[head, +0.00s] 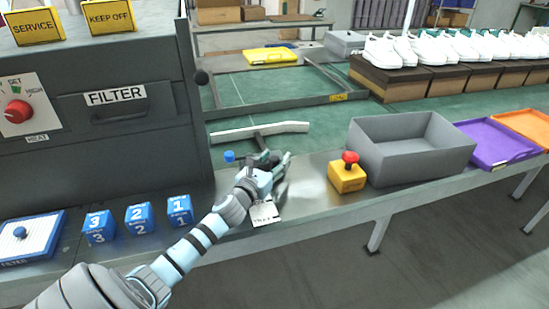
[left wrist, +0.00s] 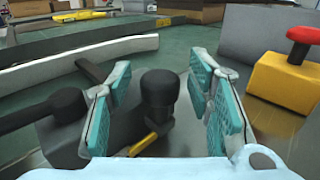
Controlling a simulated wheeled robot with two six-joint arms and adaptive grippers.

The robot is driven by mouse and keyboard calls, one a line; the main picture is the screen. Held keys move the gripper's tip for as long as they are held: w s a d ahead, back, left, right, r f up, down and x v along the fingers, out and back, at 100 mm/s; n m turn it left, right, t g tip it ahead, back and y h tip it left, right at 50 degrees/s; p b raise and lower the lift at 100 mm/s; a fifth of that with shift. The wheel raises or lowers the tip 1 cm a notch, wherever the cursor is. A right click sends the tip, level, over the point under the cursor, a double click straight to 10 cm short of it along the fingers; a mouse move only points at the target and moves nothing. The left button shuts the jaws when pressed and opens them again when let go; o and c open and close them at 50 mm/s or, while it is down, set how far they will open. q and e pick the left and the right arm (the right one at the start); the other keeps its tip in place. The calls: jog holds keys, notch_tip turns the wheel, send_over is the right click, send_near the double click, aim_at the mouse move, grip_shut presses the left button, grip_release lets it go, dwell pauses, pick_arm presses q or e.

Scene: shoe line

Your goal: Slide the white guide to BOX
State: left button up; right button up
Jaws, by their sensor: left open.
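The white guide (head: 260,130) is a long pale bar lying across the green belt behind the metal ledge. A dark arm runs from it toward a dark base at the ledge. It also shows in the left wrist view (left wrist: 75,66). My left gripper (head: 277,168) is over the ledge at this base. In the left wrist view the open gripper (left wrist: 158,100) has its teal pads on either side of an upright black knob (left wrist: 158,88), with gaps visible. A small yellow pointer (left wrist: 145,144) is below the knob. The word BOX is not readable. My right gripper is not in view.
A yellow block with a red button (head: 348,174) and a grey bin (head: 412,148) stand right of my gripper. Blue numbered blocks (head: 139,219) stand left, before the dark FILTER machine (head: 115,97). White shoes (head: 455,48) line the back right.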

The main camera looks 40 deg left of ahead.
pick_arm(q)
jog(key=shift+w, duration=0.1)
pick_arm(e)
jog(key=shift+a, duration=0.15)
pick_arm(q)
grip_shut()
jog(key=s+d+p, duration=0.1)
jog(key=d, duration=0.1)
jog(key=s+d+p, duration=0.1)
jog(key=s+d, duration=0.1)
jog(key=s+d+p, duration=0.1)
jog(key=s+d, duration=0.1)
jog(key=d, duration=0.1)
jog(key=shift+s+d, duration=0.1)
jog(key=shift+d, duration=0.15)
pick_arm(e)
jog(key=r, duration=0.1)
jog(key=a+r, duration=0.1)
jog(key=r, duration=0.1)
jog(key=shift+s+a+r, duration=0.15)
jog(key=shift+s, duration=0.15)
pick_arm(q)
grip_release()
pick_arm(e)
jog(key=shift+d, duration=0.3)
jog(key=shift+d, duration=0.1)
